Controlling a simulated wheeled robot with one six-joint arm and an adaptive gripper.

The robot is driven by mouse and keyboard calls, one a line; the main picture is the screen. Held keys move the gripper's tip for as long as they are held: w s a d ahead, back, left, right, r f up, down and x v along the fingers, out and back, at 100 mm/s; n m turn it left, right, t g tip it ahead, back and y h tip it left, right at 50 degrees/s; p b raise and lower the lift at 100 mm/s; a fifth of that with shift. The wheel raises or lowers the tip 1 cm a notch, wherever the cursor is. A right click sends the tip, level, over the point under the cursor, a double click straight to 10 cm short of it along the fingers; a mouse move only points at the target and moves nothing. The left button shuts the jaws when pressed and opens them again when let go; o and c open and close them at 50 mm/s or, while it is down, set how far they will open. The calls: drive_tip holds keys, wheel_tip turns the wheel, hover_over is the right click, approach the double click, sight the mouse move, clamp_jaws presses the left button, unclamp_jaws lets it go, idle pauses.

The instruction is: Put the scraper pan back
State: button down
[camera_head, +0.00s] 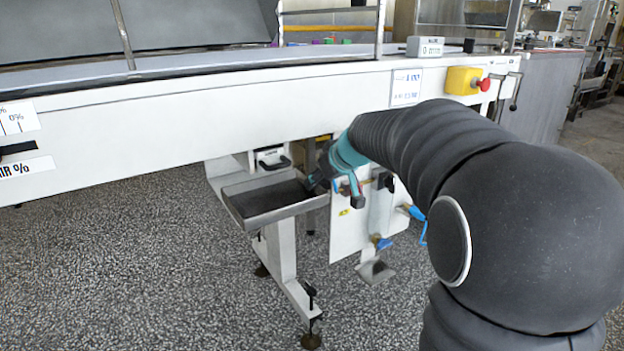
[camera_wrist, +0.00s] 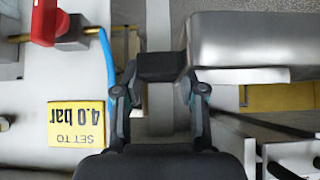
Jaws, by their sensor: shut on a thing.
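The scraper pan (camera_head: 284,212) is a shallow grey metal tray under the white machine's long side beam, roughly level. In the wrist view its smooth metal side (camera_wrist: 250,42) fills the upper right. My gripper (camera_head: 318,181) is at the pan's right end. In the wrist view, my gripper (camera_wrist: 160,68) has its fingers brought in at the pan's left side, shut on its edge or a grip there. The exact contact is hidden by the dark fingertips. Whether the pan rests on supports beneath cannot be told.
The wrist view shows a red valve handle (camera_wrist: 45,22), a blue hose (camera_wrist: 106,60) and a yellow "SET TO 4.0 bar" label (camera_wrist: 76,123). A white machine leg (camera_head: 282,248) stands below the pan. Open floor lies left.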

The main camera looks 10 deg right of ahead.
drive_tip(key=w, duration=0.2)
drive_tip(key=w+a+f, duration=0.1)
drive_tip(key=shift+f, duration=0.35)
drive_tip(key=c, duration=0.7)
unclamp_jaws()
drive_tip(key=shift+s+r, duration=0.15)
drive_tip(key=shift+r, duration=0.15)
drive_tip(key=v, duration=1.1)
drive_tip(key=shift+s+d+r+p, duration=0.1)
drive_tip(key=shift+s+r+p, duration=0.1)
drive_tip(key=shift+s+p, duration=0.1)
